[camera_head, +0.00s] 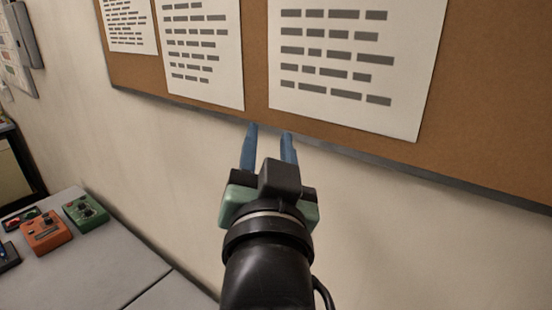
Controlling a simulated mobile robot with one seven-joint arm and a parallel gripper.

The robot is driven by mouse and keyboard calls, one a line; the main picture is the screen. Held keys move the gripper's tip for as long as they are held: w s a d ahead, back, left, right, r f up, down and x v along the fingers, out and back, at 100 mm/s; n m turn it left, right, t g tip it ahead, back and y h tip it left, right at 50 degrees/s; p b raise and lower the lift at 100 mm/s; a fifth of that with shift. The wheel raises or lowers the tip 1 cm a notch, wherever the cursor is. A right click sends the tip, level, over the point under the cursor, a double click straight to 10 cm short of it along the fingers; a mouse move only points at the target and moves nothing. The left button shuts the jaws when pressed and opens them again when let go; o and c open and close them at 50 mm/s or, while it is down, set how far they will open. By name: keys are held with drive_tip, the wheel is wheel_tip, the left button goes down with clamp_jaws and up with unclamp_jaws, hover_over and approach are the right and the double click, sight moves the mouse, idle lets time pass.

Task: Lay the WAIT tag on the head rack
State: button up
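My gripper (269,133) is in the middle of the view, pointing up and away toward the wall. Its two blue fingers stand apart with nothing visible between them. The fingertips overlap the lower edge of the cork board in the picture; I cannot tell how far they are from it. No WAIT tag is recognisable in view. No head rack is recognisable either.
A cork board (490,100) with printed sheets hangs on the pale wall. A grey table (85,265) at lower left holds an orange box (46,236), a green box (85,213) and smaller dark and red items. The wall below the board is bare.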

drive_tip(key=s+r+n+t, duration=0.1)
drive_tip(key=s+r+t, duration=0.3)
drive_tip(key=r, duration=0.5)
drive_tip(key=s+r+n+t, duration=0.2)
drive_tip(key=s+r+t, duration=0.1)
drive_tip(key=s+r, duration=0.4)
wheel_tip(320, 180, up, 2)
drive_tip(key=shift+d+r+n+t, duration=0.25)
drive_tip(key=shift+d+n+t, duration=0.05)
drive_tip(key=shift+d+t, duration=0.1)
drive_tip(key=shift+s, duration=0.1)
wheel_tip(320, 180, down, 6)
drive_tip(key=b, duration=0.6)
drive_tip(key=shift+f, duration=0.2)
drive_tip(key=shift+a, duration=0.1)
